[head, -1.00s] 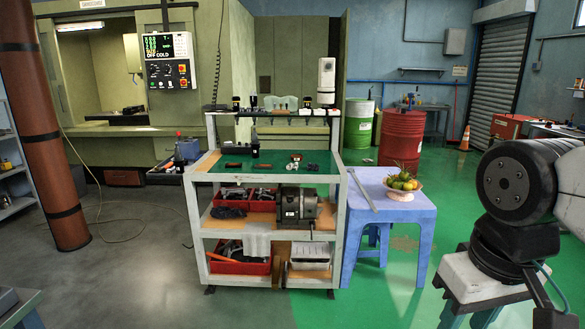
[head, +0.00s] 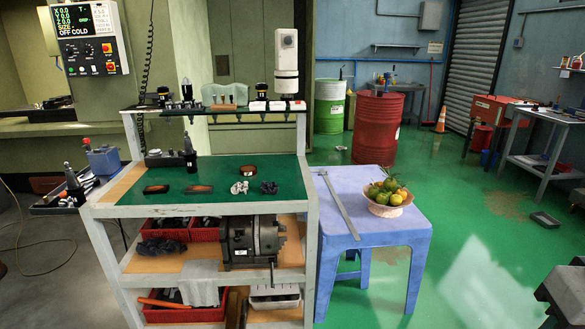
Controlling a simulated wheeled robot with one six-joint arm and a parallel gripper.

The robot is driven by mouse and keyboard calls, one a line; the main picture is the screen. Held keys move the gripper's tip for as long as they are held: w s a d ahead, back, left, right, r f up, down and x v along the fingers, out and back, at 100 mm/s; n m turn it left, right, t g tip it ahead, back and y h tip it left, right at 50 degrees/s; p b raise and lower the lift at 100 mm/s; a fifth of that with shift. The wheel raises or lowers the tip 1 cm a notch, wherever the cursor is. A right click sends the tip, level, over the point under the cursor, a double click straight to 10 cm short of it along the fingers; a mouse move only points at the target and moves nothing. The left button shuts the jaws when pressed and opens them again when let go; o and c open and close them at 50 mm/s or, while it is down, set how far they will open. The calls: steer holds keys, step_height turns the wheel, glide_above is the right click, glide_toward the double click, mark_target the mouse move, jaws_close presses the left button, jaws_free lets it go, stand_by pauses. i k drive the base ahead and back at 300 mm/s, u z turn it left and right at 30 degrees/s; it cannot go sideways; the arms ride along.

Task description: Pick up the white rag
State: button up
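A small crumpled white-grey piece (head: 239,187), which looks like the white rag, lies on the green top (head: 220,172) of the tooling cart, right of its middle. A dark crumpled piece (head: 268,187) lies just to its right, with a small gap between them. A light grey cloth (head: 199,282) hangs over the edge of the cart's middle shelf. My gripper is outside the view; only a dark part of my arm shows at the lower right edge.
A raised rack with tool holders (head: 188,96) spans the cart's back. A blue table (head: 385,224) with a fruit bowl (head: 388,198) stands to the right. Floor beyond the table is mostly clear.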

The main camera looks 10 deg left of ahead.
mark_target(239, 188)
steer(key=u, duration=0.2)
steer(key=i, duration=1.75)
steer(key=u, duration=0.75)
steer(key=i, duration=0.45)
steer(key=u, duration=0.25)
